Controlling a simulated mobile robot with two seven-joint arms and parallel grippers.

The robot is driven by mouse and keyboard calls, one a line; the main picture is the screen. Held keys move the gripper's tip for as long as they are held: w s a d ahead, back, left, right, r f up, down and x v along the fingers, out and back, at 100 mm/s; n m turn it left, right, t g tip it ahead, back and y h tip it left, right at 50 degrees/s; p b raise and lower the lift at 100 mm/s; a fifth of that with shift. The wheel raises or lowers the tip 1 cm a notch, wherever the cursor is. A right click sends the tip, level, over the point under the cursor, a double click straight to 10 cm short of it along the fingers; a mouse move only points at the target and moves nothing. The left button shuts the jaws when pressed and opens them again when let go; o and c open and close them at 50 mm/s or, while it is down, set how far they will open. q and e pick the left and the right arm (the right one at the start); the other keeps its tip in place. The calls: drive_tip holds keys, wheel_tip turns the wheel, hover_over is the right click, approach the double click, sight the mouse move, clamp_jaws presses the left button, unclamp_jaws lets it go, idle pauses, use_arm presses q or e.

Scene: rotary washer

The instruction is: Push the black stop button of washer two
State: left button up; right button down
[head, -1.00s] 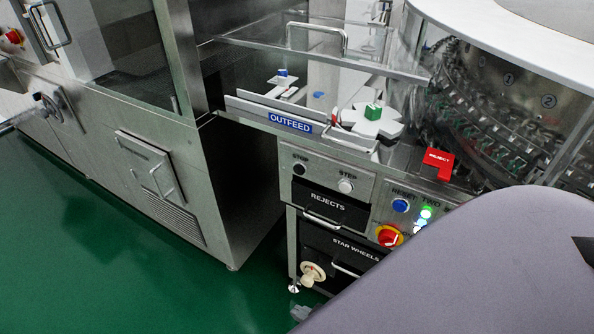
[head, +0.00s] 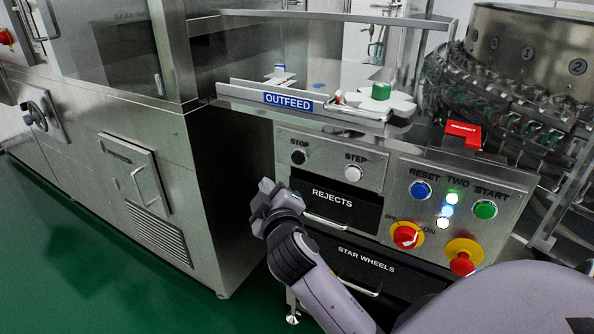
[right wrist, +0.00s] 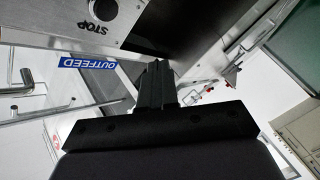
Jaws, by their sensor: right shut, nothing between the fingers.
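The black stop button (head: 299,157) sits under the STOP label on the left of a steel panel, below the blue OUTFEED sign. In the right wrist view, the black button (right wrist: 109,9) shows at the top edge beside its upside-down STOP label. My right gripper (head: 266,186) is shut and empty, below and left of the button in the head view and apart from it. Its closed fingers (right wrist: 157,77) show in the right wrist view. The panel at right is marked TWO. My left gripper is not in view.
A white step button (head: 353,173) is right of the stop button. The right panel has a blue reset button (head: 421,190), a green start button (head: 484,209), a red knob (head: 406,236) and a red mushroom button (head: 462,263). The REJECTS drawer (head: 335,205) is below; a steel cabinet (head: 140,160) stands left.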

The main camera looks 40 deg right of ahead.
sight(298, 158)
drive_tip(key=shift+d, duration=0.1)
drive_tip(key=w+d, duration=0.3)
drive_tip(key=d, duration=0.5)
drive_tip(key=shift+w+p, duration=0.2)
drive_tip(key=shift+p, duration=0.2)
idle(0.8)
